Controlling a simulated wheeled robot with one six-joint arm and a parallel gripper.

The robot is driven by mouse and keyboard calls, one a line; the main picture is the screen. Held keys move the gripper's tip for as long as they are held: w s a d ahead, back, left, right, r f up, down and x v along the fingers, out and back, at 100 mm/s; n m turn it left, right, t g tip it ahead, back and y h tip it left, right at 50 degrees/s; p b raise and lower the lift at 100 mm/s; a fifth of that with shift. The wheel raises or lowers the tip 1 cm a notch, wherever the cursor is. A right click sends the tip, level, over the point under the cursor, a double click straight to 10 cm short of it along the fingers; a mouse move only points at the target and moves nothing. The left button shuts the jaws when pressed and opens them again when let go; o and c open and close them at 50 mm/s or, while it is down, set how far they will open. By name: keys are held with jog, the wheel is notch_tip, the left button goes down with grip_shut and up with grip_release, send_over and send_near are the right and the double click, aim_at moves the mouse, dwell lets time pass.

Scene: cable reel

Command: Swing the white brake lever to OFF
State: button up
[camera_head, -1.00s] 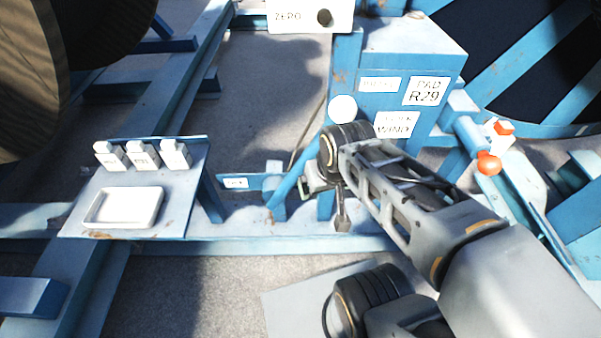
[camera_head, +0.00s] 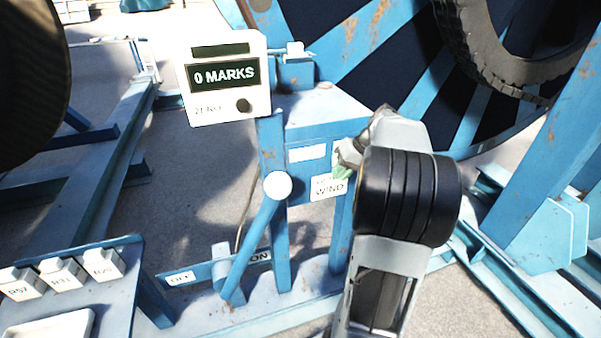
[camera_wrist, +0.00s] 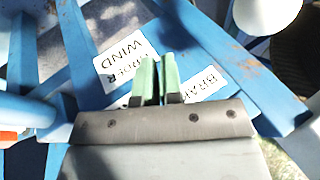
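The brake lever is a blue bar with a round white knob (camera_head: 278,185). It leans up and right from its foot on a low plate carrying an OFF label (camera_head: 180,278) at left and an ON label (camera_head: 260,257) at right. A white rounded shape, likely the knob, shows blurred at the upper right of the wrist view (camera_wrist: 268,12). My gripper (camera_head: 342,170) is right of the knob, apart from it, in front of the blue box. In the wrist view its green fingertips (camera_wrist: 158,62) are together with nothing visible between them.
A blue box with a WIND label (camera_head: 329,188) stands behind my gripper. A white counter (camera_head: 226,78) reading 0 MARKS is at upper left. A shelf with several white tags (camera_head: 62,274) is at lower left. A large blue reel (camera_head: 370,40) fills the back right.

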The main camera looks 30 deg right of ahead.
jog(key=r+n, duration=0.1)
jog(key=w+r+n+y, duration=0.1)
jog(key=r, duration=0.1)
jog(key=w+r+n+t, duration=0.1)
jog(key=r+n, duration=0.1)
jog(key=shift+w+a+y, duration=0.15)
jog(key=shift+a+y, duration=0.15)
grip_shut()
jog(key=shift+a+n, duration=0.15)
jog(key=shift+n, duration=0.35)
jog(key=w+a+f+p, duration=0.2)
jog(key=w+a+f, duration=0.2)
jog(key=a+f, duration=0.3)
jog(key=shift+a, duration=0.95)
jog(key=shift+a, duration=0.1)
jog(key=shift+r, duration=0.15)
